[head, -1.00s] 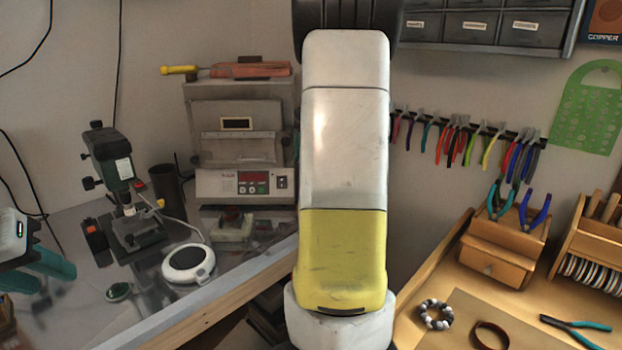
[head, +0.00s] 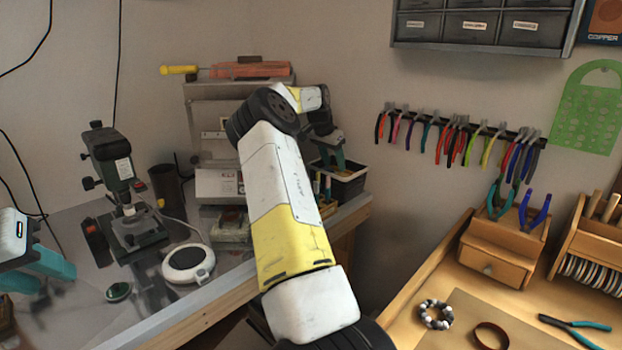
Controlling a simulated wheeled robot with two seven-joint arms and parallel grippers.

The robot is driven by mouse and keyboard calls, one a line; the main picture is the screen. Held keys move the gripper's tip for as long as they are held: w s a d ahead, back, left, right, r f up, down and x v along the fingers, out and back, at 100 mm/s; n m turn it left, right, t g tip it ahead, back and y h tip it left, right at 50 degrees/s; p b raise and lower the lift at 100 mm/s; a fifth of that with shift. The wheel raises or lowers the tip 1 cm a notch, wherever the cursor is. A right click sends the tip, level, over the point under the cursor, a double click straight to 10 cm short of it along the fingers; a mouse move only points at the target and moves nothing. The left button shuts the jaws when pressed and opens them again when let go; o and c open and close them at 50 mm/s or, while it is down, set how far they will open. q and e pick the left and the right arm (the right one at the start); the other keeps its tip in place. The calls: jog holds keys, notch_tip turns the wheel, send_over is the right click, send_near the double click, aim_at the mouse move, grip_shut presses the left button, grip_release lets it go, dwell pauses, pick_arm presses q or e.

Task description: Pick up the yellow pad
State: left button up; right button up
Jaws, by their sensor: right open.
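I cannot make out a thing that is clearly a yellow pad. A pale yellowish block (head: 230,228) with something dark red on it lies on the grey bench in front of the oven, partly behind my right arm. My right gripper (head: 336,160) is at the back of the bench, with teal fingers pointing down above a dark bin (head: 348,186); it is open, to the right of the block and apart from it. My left gripper (head: 38,272) is at the left edge, with teal fingers over the bench; whether it holds anything is unclear.
A microscope (head: 122,190), a dark cup (head: 167,186) and a round white device (head: 188,263) stand on the grey bench. The oven (head: 215,115) is behind. A wooden bench at right holds a bead bracelet (head: 436,314) and a small drawer box (head: 503,245).

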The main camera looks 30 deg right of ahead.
jog(key=x, duration=0.5)
jog(key=shift+d+f, duration=0.2)
jog(key=shift+f, duration=0.05)
jog(key=c, duration=1.1)
